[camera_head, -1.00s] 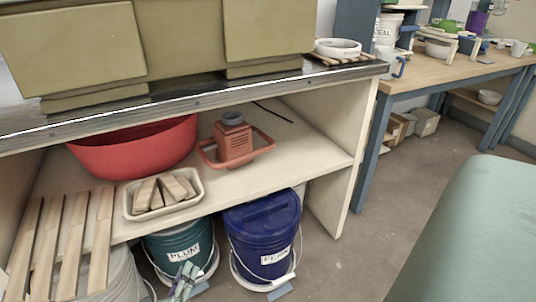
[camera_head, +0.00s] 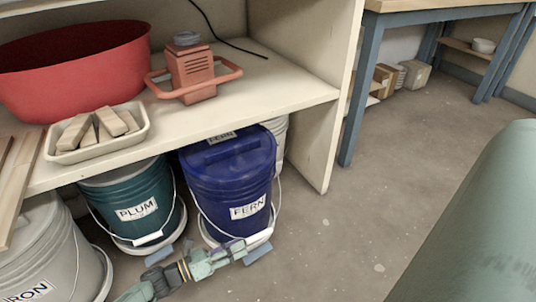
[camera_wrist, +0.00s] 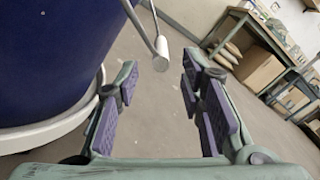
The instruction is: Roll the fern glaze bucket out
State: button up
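The fern glaze bucket (camera_head: 222,180) is dark blue with a lid and a white FERN label. It stands upright under the low shelf on a white round wheeled base (camera_head: 207,232) with a blue-grey tab (camera_head: 257,253) in front. Its wire handle hangs down the front with a white grip (camera_head: 260,238). My gripper (camera_head: 240,247) is low at the bucket's front, by that grip. In the wrist view my gripper (camera_wrist: 157,82) is open, fingers apart.
The teal PLUM bucket (camera_head: 128,198) stands close on the left, and the pale IRON bucket (camera_head: 45,250) further left. The shelf (camera_head: 290,95) overhangs the buckets, and its side panel (camera_head: 325,130) stands to the right. Floor (camera_head: 350,230) is clear at right; a green surface (camera_head: 480,230) borders it.

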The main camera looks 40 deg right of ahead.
aim_at(263, 232)
jog(key=b+x, duration=0.1)
jog(key=x, duration=0.8)
jog(key=shift+d, duration=0.35)
jog(key=shift+c, duration=0.5)
grip_shut()
jog(key=shift+s, duration=0.1)
